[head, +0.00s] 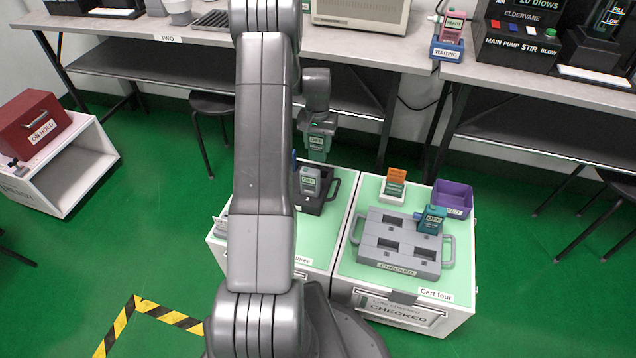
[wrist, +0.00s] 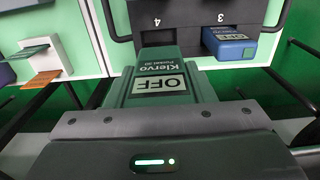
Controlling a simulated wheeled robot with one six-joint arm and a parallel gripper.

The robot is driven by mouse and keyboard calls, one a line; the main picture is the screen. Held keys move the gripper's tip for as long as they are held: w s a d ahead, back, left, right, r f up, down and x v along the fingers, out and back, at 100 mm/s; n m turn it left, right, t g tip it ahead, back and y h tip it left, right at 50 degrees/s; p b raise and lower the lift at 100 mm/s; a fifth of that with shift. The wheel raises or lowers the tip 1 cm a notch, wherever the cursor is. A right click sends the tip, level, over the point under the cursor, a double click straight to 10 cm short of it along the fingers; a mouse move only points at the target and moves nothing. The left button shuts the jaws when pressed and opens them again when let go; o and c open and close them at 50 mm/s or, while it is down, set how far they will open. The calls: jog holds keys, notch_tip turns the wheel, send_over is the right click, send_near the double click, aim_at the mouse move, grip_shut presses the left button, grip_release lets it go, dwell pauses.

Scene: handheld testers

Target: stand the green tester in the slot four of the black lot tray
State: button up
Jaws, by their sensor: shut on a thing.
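My gripper (head: 319,124) is shut on the green tester (head: 317,147), which hangs below it over the far side of the left cart. In the wrist view the green tester (wrist: 165,83) shows a grey label reading OFF, and its far end overlaps the tray edge by the number 4. The black lot tray (head: 329,197) lies on the left cart, partly hidden by my arm. In the wrist view the tray (wrist: 185,17) shows numbers 4 and 3. A blue tester (wrist: 228,46) is at 3.
A grey tester (head: 309,181) stands in the black tray. A bench (head: 390,45) runs behind.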

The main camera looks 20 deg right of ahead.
notch_tip(320, 180, down, 10)
jog(key=b, duration=0.3)
jog(key=shift+d+f, duration=0.1)
jog(key=shift+f, duration=0.05)
jog(key=shift+f, duration=0.15)
jog(key=o, duration=1)
jog(key=shift+o, duration=0.2)
notch_tip(320, 180, up, 12)
jog(key=p, duration=0.3)
jog(key=shift+r+p, duration=0.2)
jog(key=shift+p, duration=0.2)
jog(key=shift+f, duration=0.15)
